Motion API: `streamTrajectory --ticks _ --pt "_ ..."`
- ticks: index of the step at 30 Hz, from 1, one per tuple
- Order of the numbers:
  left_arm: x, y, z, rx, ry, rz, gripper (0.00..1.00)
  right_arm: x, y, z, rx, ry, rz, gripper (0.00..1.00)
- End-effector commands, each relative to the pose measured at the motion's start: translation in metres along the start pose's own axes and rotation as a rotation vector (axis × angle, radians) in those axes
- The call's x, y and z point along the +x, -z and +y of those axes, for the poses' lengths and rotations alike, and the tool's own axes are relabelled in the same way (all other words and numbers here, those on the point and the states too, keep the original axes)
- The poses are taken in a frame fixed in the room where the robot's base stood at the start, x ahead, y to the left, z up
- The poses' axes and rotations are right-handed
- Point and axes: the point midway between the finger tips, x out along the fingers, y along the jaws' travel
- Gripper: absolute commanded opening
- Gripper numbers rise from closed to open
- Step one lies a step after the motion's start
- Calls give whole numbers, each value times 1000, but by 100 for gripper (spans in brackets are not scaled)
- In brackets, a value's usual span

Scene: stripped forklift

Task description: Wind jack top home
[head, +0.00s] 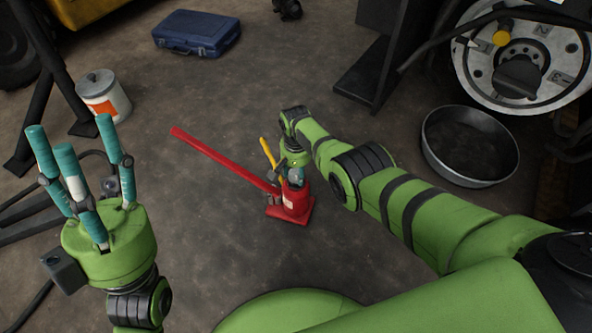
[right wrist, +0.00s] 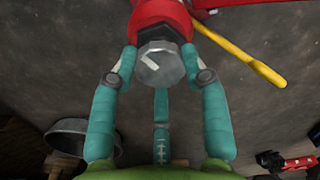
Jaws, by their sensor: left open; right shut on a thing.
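A red bottle jack (head: 296,200) stands upright on the floor, with a long red handle (head: 222,158) sloping up to the left and a yellow lever (head: 268,152) beside it. My right gripper (head: 297,177) is at the top of the jack, its body partly hiding it in the head view. In the right wrist view, its teal fingers (right wrist: 160,78) are closed around the grey hexagonal jack top (right wrist: 160,64), which has a pale mark. The red jack body (right wrist: 160,18) and the yellow lever (right wrist: 240,52) show beyond. My left gripper (head: 78,145) is open and empty, fingers up, at the left.
A blue case (head: 196,34) lies at the back, and a white and orange can (head: 104,96) stands at left. A round metal pan (head: 469,146) and a large wheel hub (head: 525,62) are at right. Dark metal frames border both sides. The floor around the jack is clear.

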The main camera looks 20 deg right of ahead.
Motion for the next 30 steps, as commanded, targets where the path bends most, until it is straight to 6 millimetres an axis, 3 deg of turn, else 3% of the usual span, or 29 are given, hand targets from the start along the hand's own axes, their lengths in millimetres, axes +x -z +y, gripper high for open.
streamTrajectory --ticks 30 --pt "1 0 0 -1 2 -8 49 -4 2 -1 966 2 2 13"
